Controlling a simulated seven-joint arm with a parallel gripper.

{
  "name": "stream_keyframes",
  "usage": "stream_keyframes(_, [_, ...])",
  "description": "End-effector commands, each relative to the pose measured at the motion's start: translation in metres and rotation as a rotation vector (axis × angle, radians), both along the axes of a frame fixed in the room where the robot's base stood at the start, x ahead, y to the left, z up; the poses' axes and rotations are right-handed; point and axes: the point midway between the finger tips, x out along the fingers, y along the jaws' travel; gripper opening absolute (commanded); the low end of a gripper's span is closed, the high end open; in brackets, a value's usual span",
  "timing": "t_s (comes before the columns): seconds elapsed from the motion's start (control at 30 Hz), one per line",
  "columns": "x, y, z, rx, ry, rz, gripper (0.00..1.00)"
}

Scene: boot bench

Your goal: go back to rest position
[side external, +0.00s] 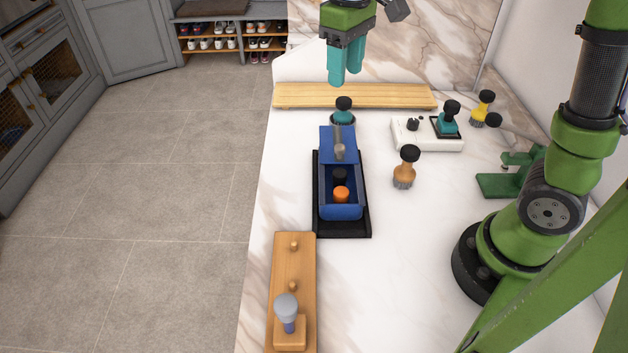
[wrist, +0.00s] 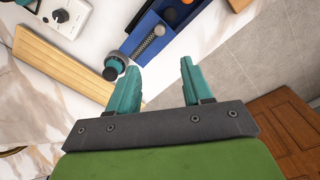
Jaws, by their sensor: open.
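My gripper (side external: 346,78) is high over the far part of the bench, above the wooden board (side external: 380,96). Its two teal fingers are apart with nothing between them. In the wrist view my gripper (wrist: 160,66) also shows open and empty. A teal brush with a black knob (side external: 343,112) stands on the bench below and nearer than the fingers; in the wrist view it shows beside the left fingertip (wrist: 115,67), apart from it as far as I can tell.
A blue box (side external: 341,212) with black and orange knobs inside sits on a black tray (side external: 327,229). A tan brush (side external: 405,170), white base (side external: 428,139), green stand (side external: 500,186) and peg rack (side external: 292,264) stand around it. Bare marble lies between them.

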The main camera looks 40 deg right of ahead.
Motion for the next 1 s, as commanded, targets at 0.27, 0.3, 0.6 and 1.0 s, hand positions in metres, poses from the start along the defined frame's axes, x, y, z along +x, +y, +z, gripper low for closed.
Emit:
stream_keyframes(0.27, [-0.009, 0.003, -0.016, 0.035, -0.071, -0.11, 0.5])
stream_keyframes(0.3, [-0.016, 0.003, -0.016, 0.054, -0.103, -0.141, 0.5])
stream_keyframes(0.6, [-0.088, 0.005, -0.013, 0.231, -0.371, -0.397, 0.5])
stream_keyframes(1.0, [-0.135, 0.001, -0.008, 0.334, -0.565, -0.494, 0.5])
